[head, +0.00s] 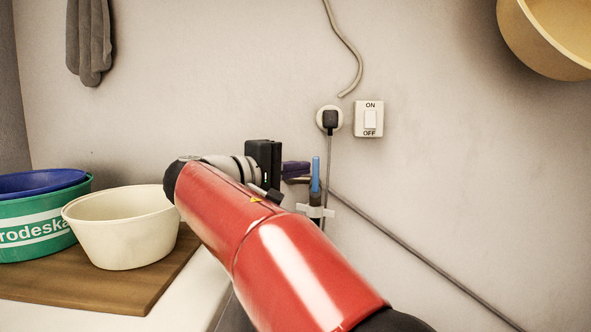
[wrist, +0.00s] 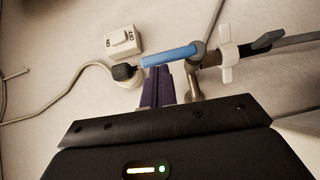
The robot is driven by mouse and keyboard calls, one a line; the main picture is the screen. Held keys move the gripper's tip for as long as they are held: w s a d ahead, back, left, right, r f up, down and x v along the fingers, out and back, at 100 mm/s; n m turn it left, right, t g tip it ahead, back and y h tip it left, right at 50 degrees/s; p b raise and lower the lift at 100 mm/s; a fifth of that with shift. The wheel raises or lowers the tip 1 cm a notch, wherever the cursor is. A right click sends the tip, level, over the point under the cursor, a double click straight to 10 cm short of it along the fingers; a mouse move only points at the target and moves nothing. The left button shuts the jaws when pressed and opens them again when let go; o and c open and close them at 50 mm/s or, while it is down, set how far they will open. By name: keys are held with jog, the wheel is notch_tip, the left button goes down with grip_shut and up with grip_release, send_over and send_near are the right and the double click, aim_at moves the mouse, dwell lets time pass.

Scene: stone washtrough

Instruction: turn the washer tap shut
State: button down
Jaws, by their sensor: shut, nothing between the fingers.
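A tap is on the back wall. It has a long blue lever (head: 316,174), a metal body and a white winged handle (head: 317,211). The blue lever (wrist: 170,56) and the white handle (wrist: 227,62) also show in the wrist view, with a grey hose running off right. I cannot tell which handle is the washer's. My gripper (head: 306,168) has purple fingers, shut and empty, just left of the blue lever. In the wrist view the fingertips (wrist: 164,70) reach close to the lever; I cannot tell if they touch. My red arm hides what lies below.
A plugged socket (head: 329,120) and an ON/OFF switch (head: 369,119) are on the wall above the tap. A cream basin (head: 122,228) and a green tub (head: 38,222) stand on a wooden board (head: 120,283) at left. A tan basin (head: 550,40) hangs upper right.

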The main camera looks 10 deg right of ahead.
jog(key=shift+d+r+m, duration=0.15)
jog(key=shift+r+m, duration=0.05)
jog(key=shift+m, duration=0.1)
jog(key=d+m+y, duration=0.1)
jog(key=d+r+m+g+y+p, duration=0.1)
jog(key=shift+s+y, duration=0.35)
jog(key=shift+y, duration=0.05)
jog(key=s+d+f+m+t+y, duration=0.1)
jog(key=s+d+f+m+y, duration=0.1)
jog(key=d+m+y, duration=0.3)
jog(key=y, duration=0.4)
jog(key=shift+d+f+m+p, duration=0.3)
jog(key=shift+d+f+p, duration=0.05)
jog(key=shift+f, duration=0.15)
dwell(0.5)
